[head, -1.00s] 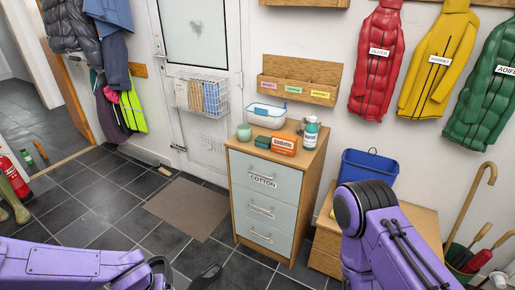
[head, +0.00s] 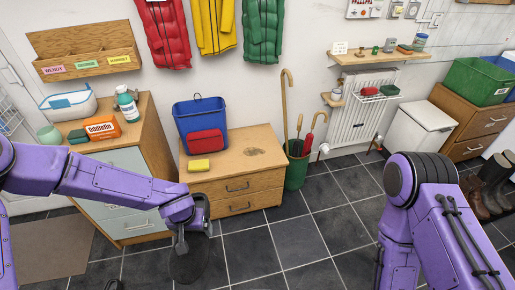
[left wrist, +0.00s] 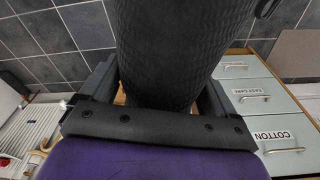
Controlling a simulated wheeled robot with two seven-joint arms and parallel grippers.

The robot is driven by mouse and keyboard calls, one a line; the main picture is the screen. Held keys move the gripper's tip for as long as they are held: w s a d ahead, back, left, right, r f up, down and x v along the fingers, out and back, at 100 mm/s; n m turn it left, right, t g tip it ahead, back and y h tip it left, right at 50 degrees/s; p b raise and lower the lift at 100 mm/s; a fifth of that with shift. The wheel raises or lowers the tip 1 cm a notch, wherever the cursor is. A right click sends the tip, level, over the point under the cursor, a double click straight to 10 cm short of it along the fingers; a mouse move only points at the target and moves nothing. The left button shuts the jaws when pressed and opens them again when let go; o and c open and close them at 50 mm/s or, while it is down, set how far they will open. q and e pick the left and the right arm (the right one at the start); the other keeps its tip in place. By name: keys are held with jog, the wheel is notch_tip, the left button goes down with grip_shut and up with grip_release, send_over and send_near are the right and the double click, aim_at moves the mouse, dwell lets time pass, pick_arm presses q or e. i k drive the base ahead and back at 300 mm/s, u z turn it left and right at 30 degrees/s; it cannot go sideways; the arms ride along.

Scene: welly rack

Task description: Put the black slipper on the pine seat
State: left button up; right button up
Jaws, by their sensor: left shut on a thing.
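The black slipper (head: 188,264) hangs below my left gripper (head: 190,228) in the head view, above the dark floor tiles. My left gripper is shut on it. In the left wrist view the slipper's dark textured surface (left wrist: 180,45) fills the middle between the jaws and hides the fingertips. The pine seat (head: 255,152) is a low wooden chest with drawers against the wall, behind and to the right of the slipper. The slipper is apart from it. My right arm shows at the right, but its gripper is out of view.
On the seat stand a blue bin (head: 201,120), a red pouch (head: 206,141) and a yellow sponge (head: 199,166). The seat top's right part is bare. A green umbrella stand (head: 297,170) is right of the seat; a drawer cabinet (head: 132,168) is left of it.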

aim_at(238, 152)
jog(key=i, duration=1)
